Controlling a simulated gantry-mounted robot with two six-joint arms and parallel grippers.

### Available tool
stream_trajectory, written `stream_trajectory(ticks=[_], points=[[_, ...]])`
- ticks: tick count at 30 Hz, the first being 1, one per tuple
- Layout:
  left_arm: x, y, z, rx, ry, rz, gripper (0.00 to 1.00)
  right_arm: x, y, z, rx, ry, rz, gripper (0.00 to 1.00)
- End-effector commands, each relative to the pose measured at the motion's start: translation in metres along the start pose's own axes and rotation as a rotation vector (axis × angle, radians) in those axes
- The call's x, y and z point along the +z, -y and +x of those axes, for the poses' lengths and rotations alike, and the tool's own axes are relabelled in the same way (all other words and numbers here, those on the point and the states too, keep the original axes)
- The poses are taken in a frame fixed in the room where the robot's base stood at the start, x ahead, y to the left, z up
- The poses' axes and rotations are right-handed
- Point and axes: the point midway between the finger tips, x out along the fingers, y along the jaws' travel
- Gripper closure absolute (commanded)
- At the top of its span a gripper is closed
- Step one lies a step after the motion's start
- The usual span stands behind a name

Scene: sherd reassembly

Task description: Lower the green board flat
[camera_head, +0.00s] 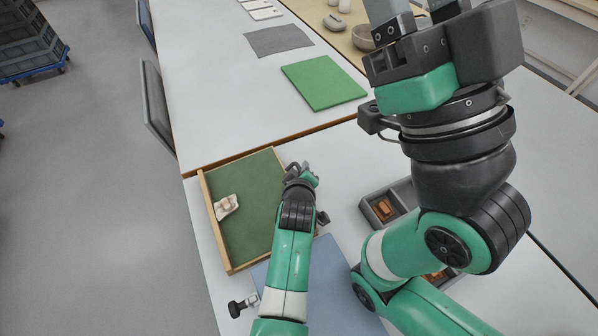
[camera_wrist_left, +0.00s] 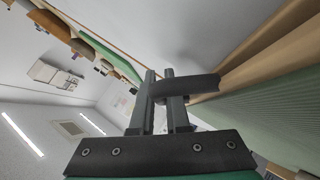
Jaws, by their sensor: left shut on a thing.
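The green board (camera_head: 254,183) has a wooden rim and lies at the near left of the table. A pale, irregular sherd (camera_head: 227,207) rests against its left side. My left gripper (camera_head: 303,172) is at the board's far right edge. In the left wrist view its fingers (camera_wrist_left: 163,95) are shut on a dark bar (camera_wrist_left: 197,86) beside the board's wooden edge (camera_wrist_left: 265,75) and green face (camera_wrist_left: 265,112). I cannot tell how far the board is tilted. My right gripper (camera_head: 415,22) is raised at the upper right, fingers apart and empty.
A plain green mat (camera_head: 323,82) and a grey mat (camera_head: 278,40) lie farther back. A grey bin (camera_head: 376,211) with brown pieces stands right of the left arm. A blue-grey sheet (camera_head: 333,285) lies in front. A black knob (camera_head: 236,308) sits by the table's left edge.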

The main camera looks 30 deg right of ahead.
Motion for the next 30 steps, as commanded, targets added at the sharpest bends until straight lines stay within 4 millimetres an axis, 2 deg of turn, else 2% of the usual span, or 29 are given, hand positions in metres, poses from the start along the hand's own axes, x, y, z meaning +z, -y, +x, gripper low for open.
stream_trajectory(ticks=[8,9,11,24,30], points=[[0.000,-0.004,-0.001,0.004,-0.001,0.003,1.00,-0.001,0.000,0.001,0.000,-0.001,0.000,0.50],[-0.001,-0.004,-0.001,0.004,-0.001,0.002,0.83,-0.001,0.000,0.001,0.000,-0.001,0.000,0.50],[-0.001,-0.004,-0.001,0.004,-0.001,0.002,0.74,-0.001,0.000,0.001,0.000,-0.001,0.000,0.50],[-0.002,-0.002,-0.002,0.001,-0.001,0.001,0.74,-0.002,0.000,0.002,0.000,-0.001,0.000,0.50],[-0.019,-0.022,-0.018,0.004,-0.003,0.001,0.74,-0.020,0.000,0.021,0.000,-0.001,0.000,0.50]])
